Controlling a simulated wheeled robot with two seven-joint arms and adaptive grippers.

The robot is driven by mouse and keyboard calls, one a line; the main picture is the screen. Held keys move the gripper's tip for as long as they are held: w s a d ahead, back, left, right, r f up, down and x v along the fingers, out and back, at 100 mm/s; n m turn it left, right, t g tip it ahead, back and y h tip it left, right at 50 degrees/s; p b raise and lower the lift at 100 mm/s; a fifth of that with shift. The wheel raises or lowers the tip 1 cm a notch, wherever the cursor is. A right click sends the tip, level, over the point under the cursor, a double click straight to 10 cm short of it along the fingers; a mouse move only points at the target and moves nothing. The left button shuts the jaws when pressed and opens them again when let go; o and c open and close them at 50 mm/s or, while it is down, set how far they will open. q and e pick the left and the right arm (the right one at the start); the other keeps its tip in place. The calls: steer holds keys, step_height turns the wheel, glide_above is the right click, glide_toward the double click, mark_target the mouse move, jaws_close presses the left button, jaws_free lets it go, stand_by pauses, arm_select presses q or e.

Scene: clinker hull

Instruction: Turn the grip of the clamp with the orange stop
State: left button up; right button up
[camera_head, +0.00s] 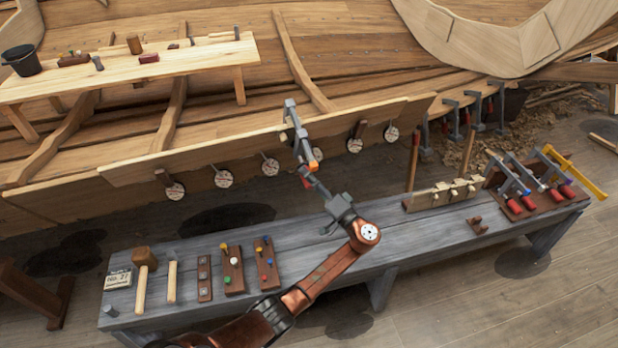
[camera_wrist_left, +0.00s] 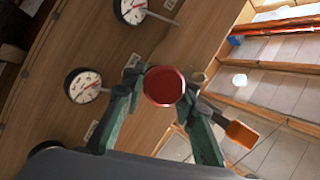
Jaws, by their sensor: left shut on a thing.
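The clamp (camera_head: 296,125) is grey and sits over the upper edge of the hull plank. Its orange stop (camera_head: 318,154) shows beside the clamp's lower end. It also shows at right in the left wrist view (camera_wrist_left: 241,134). The red grip (camera_wrist_left: 163,86) appears end-on as a round disc in the left wrist view. My left gripper (camera_head: 307,177) reaches up from the bench side to the clamp's lower end. In the wrist view, its green-grey fingers are on either side of the red grip and shut on it. The fingers partly hide the grip in the head view. My right gripper is not in view.
Several round dial gauges (camera_head: 270,167) line the plank on both sides of the clamp. The grey bench (camera_head: 330,250) below carries mallets and peg boards at left and a rack of red-gripped clamps (camera_head: 540,178) at right. A wooden table (camera_head: 190,62) stands behind.

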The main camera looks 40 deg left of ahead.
arm_select(q)
steer(key=shift+f+m+y, duration=0.25)
steer(key=shift+m+y, duration=0.35)
steer(key=shift+m, duration=0.6)
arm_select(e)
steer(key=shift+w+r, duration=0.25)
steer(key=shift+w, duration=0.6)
arm_select(q)
steer(key=shift+d+b, duration=0.1)
steer(key=shift+b, duration=0.2)
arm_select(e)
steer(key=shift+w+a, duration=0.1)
arm_select(q)
steer(key=o, duration=0.9)
steer(key=shift+c, duration=0.2)
steer(key=o, duration=0.3)
steer(key=shift+r, duration=0.1)
steer(key=shift+d, duration=0.15)
steer(key=v, duration=1.1)
steer(key=shift+d+f, duration=0.2)
steer(key=shift+d, duration=0.1)
